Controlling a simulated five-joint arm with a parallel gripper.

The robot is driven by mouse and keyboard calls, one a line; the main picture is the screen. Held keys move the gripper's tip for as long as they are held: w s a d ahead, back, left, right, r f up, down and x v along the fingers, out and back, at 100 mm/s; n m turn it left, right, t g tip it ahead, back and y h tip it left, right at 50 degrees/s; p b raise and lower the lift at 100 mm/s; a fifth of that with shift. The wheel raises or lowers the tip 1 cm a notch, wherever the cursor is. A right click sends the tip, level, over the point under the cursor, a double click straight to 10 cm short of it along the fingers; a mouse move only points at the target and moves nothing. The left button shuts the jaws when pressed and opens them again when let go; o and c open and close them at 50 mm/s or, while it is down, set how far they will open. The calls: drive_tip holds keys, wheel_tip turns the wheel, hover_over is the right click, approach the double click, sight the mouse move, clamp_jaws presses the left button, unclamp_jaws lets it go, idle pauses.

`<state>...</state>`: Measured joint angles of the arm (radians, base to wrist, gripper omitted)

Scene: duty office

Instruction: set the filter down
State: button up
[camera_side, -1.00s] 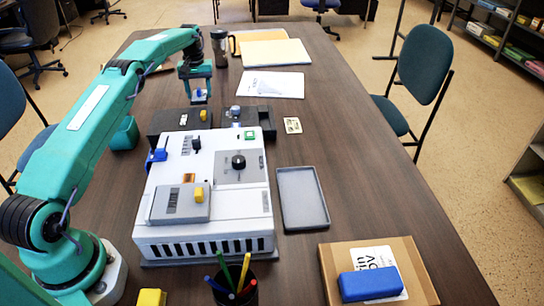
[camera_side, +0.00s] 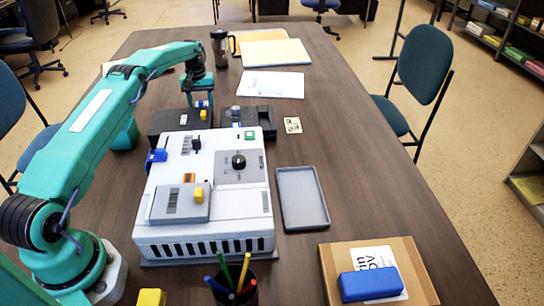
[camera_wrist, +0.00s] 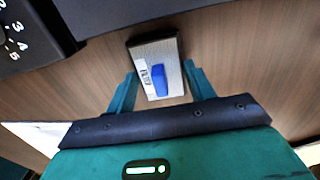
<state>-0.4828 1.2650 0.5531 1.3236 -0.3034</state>
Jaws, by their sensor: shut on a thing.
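The rest of the filter is too small to make out there. I cannot tell whether its underside touches anything.
Two black boxes (camera_side: 167,126) stand in front of my gripper, behind the white machine (camera_side: 163,240). A dark dial panel (camera_wrist: 25,40) is at the upper left in the wrist view. A grey tray (camera_side: 302,212) lies to the right. Papers (camera_side: 272,84) and a jug (camera_side: 219,50) are behind.

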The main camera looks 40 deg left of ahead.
sight(201, 101)
drive_tip(key=shift+f, duration=0.15)
drive_tip(key=o, duration=1.1)
drive_tip(key=shift+r, duration=3.9)
